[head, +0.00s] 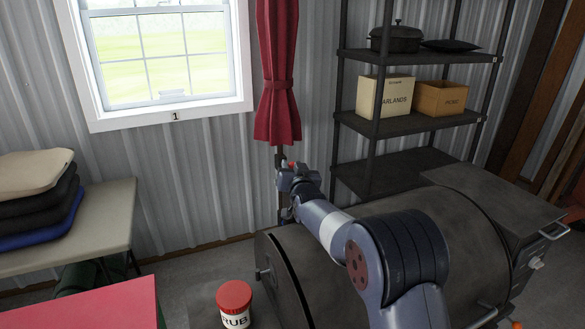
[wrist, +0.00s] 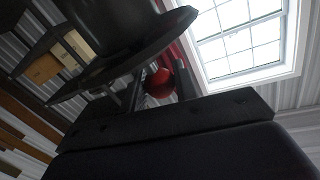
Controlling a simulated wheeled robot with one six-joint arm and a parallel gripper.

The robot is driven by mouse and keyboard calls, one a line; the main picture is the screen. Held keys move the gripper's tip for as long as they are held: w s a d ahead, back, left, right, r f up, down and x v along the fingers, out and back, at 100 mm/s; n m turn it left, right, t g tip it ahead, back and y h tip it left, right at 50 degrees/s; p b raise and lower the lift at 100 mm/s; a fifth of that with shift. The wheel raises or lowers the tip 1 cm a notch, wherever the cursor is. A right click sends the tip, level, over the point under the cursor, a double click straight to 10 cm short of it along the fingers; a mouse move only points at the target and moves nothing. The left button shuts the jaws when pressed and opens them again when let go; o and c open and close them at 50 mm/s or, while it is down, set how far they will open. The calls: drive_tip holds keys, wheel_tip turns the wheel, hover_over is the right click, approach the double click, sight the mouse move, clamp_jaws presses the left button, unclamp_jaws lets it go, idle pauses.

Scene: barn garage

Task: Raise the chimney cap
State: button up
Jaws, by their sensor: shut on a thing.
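In the wrist view a red ball knob (wrist: 158,83) sits between the fingers of my gripper (wrist: 160,90), which is shut on it. A dark, wide-rimmed round piece, which looks like the chimney cap (wrist: 125,62), fills the upper left beside the knob. In the head view my gripper (head: 286,172) is at the far end of my arm, in front of the thin dark upright below the red curtain. A small bit of red shows there. My arm and gripper hide most of the cap and chimney in that view, so I cannot tell the cap's height.
The dark barrel smoker (head: 440,225) lies under and right of my arm. A red-lidded rub jar (head: 235,300) stands in front at left. A dark shelf rack (head: 405,124) with boxes and a pot stands behind. The red curtain (head: 278,75) hangs close above my gripper.

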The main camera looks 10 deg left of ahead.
clamp_jaws()
drive_tip(key=shift+r, duration=1.9)
drive_tip(key=o, duration=1)
unclamp_jaws()
drive_tip(key=shift+f, duration=0.15)
drive_tip(key=shift+s, duration=0.1)
drive_tip(key=shift+s+d, duration=0.1)
drive_tip(key=shift+s, duration=0.1)
drive_tip(key=b+v, duration=0.3)
drive_tip(key=v, duration=0.7)
drive_tip(key=shift+s+b, duration=0.1)
drive_tip(key=shift+b, duration=0.2)
